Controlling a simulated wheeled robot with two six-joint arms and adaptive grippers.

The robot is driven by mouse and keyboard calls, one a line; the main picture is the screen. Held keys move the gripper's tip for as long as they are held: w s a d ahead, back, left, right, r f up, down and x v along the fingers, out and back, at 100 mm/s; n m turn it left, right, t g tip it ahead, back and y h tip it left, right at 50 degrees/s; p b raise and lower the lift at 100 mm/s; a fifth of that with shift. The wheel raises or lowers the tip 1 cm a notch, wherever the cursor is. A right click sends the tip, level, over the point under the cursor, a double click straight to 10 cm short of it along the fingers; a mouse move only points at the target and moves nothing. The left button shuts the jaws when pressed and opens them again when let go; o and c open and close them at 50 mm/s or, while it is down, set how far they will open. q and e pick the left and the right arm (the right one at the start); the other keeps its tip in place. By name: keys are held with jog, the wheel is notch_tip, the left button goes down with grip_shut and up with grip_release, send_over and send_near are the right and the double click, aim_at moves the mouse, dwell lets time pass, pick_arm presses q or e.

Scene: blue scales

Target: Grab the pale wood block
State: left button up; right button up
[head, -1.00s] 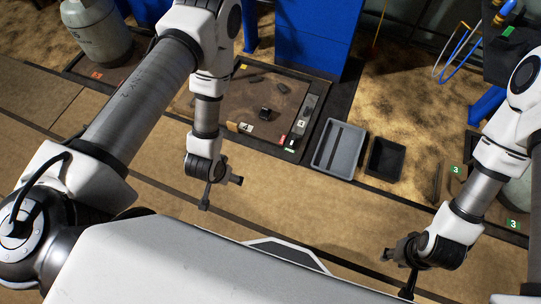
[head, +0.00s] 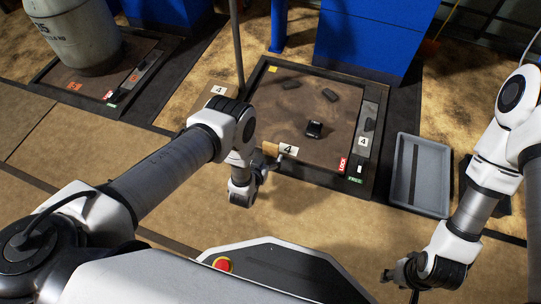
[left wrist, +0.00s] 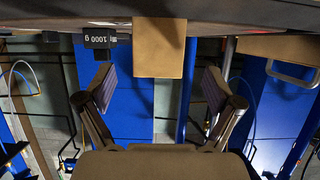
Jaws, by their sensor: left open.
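The pale wood block (head: 270,149) sits at the near edge of the brown scale platform, just left of a white "4" card, partly hidden by my left arm. In the left wrist view the block (left wrist: 158,48) is at top centre, ahead of the gap between the fingers. My left gripper (head: 275,168) is close in front of it; its two open fingers show in the left wrist view (left wrist: 160,95) with nothing between them. My right gripper (head: 400,276) is low at the right, far from the block; its finger opening is unclear.
On the scale platform (head: 285,110) are a black weight (head: 314,129) and two dark pieces. The weight marked 1000 g shows in the left wrist view (left wrist: 98,38). A thin pole (head: 236,45) stands behind my left arm. A grey tray (head: 420,175) lies at the right.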

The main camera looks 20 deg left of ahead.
aim_at(270, 149)
pick_arm(q)
jog(key=b+x, duration=0.3)
jog(key=x, duration=0.1)
jog(key=shift+w+d+f, duration=0.1)
jog(key=shift+w+f, duration=0.1)
jog(key=shift+w, duration=0.25)
jog(key=shift+r, duration=0.2)
jog(key=c, duration=1.1)
jog(key=shift+c, duration=0.3)
jog(key=shift+r, duration=0.1)
